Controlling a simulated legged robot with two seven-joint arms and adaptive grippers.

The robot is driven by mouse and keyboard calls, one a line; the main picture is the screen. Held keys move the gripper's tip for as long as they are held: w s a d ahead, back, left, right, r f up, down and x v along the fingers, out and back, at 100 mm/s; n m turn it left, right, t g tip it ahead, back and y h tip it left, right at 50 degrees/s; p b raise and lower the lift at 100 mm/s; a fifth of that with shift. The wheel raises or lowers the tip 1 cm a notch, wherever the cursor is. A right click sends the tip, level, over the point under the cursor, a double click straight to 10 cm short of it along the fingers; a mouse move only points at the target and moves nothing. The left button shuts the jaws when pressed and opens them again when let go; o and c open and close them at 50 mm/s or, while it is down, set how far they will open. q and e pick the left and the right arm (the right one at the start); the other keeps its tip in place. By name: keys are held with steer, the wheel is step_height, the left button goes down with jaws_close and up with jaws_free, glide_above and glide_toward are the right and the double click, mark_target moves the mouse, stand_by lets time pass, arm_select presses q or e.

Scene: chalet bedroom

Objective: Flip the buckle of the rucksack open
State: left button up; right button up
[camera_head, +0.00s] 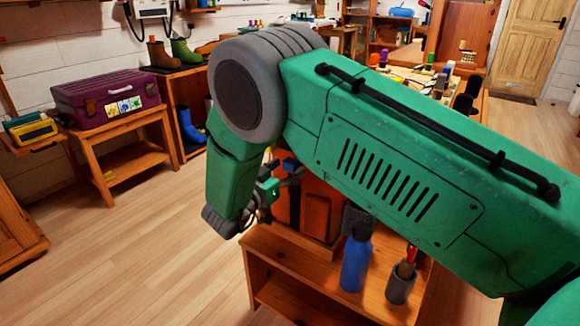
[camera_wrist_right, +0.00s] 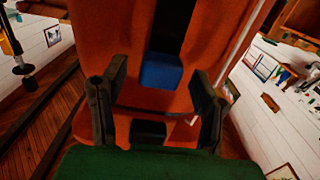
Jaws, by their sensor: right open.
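The orange rucksack (camera_head: 318,212) stands on a wooden bench, largely hidden behind my right arm in the head view. It fills the middle of the right wrist view (camera_wrist_right: 105,35). The blue buckle (camera_wrist_right: 161,71) sits on a dark strap down its front. My right gripper (camera_wrist_right: 157,98) is open, one dark finger on each side of the buckle's line, with nothing between them. I cannot tell whether the fingers touch the rucksack. In the head view the right gripper (camera_head: 284,181) is small and partly hidden by my forearm. My left gripper is not in view.
A blue bottle (camera_head: 355,262) and a dark cup with tools (camera_head: 401,284) stand on the bench (camera_head: 292,270) right of the rucksack. A purple toolbox (camera_head: 106,97) sits on a side table at left. The floor between is clear.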

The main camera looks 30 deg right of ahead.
steer(key=v, duration=1)
steer(key=shift+f, duration=0.15)
steer(key=s+d+f+n+t+y, duration=0.15)
steer(key=s+f+n+y, duration=0.3)
steer(key=f, duration=0.45)
steer(key=s+d+f+n+t+y, duration=0.1)
steer(key=s+d+f+n+y, duration=0.15)
steer(key=f+n+y, duration=0.5)
steer(key=s+f+g+y, duration=0.25)
steer(key=s+f, duration=0.45)
steer(key=s, duration=0.4)
steer(key=s+a+f+n+g+y, duration=0.1)
steer(key=s+g, duration=0.2)
steer(key=s, duration=0.5)
steer(key=s+a+f+n+g+y, duration=0.1)
steer(key=s+a+g, duration=0.15)
steer(key=s, duration=0.55)
step_height(320, 180, up, 15)
steer(key=s+p, duration=0.1)
steer(key=p, duration=1.3)
steer(key=shift+d+f+g, duration=0.25)
steer(key=shift+d+g, duration=0.1)
steer(key=shift+d, duration=0.05)
